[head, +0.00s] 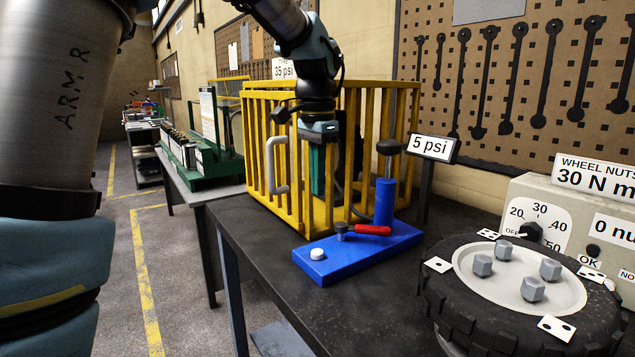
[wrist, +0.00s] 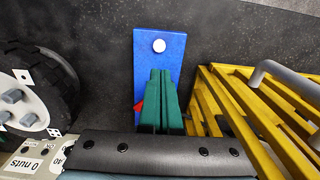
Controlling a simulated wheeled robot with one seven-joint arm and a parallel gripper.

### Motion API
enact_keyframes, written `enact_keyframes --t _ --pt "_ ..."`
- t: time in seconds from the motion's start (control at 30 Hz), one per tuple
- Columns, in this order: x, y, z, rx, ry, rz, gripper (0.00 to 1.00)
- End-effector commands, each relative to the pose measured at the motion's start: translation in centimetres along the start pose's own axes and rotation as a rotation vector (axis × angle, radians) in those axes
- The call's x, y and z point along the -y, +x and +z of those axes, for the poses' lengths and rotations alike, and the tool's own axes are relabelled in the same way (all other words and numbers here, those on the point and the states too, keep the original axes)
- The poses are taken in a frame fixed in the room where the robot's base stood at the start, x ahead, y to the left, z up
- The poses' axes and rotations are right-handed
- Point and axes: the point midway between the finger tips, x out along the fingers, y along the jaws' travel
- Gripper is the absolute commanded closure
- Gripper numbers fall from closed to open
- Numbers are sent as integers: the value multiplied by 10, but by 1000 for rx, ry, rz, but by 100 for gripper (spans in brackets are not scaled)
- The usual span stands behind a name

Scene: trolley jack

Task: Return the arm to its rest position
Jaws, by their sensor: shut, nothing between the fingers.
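My arm reaches in from the top of the head view. My gripper (head: 317,192) points down beside the yellow barred cage (head: 272,150). In the wrist view its two green fingers (wrist: 160,72) lie together with nothing between them. They appear over the blue base plate (wrist: 146,50), and I cannot tell their height above it. The blue plate (head: 340,262) carries a white button (head: 317,254), a red-handled lever (head: 372,230) and a blue post (head: 384,200) with a black knob. The gripper hides part of the plate in the wrist view.
A tyre with a nut-studded hub (head: 520,280) lies at the right on the dark bench (head: 260,225). A nut-counter box (head: 560,205) stands behind it. A "5 psi" sign (head: 432,148) stands beside the cage. The cage has a grey handle (head: 272,165). Floor is clear at left.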

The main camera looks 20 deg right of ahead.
Motion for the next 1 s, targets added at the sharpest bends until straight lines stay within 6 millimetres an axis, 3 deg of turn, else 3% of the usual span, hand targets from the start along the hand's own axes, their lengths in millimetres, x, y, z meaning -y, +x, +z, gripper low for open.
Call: enact_keyframes --t 0.37,0.47,0.57,0.73,0.9,1.0 --pt "0 0 1 0 -2 0 100" --pt "8 6 12 -1 -47 -2 100" --pt "25 24 45 -7 -173 -9 100" --pt "53 71 146 -35 -551 -33 100" --pt "47 114 247 -70 -938 -59 100" --pt "33 131 288 -88 -1111 -72 100"
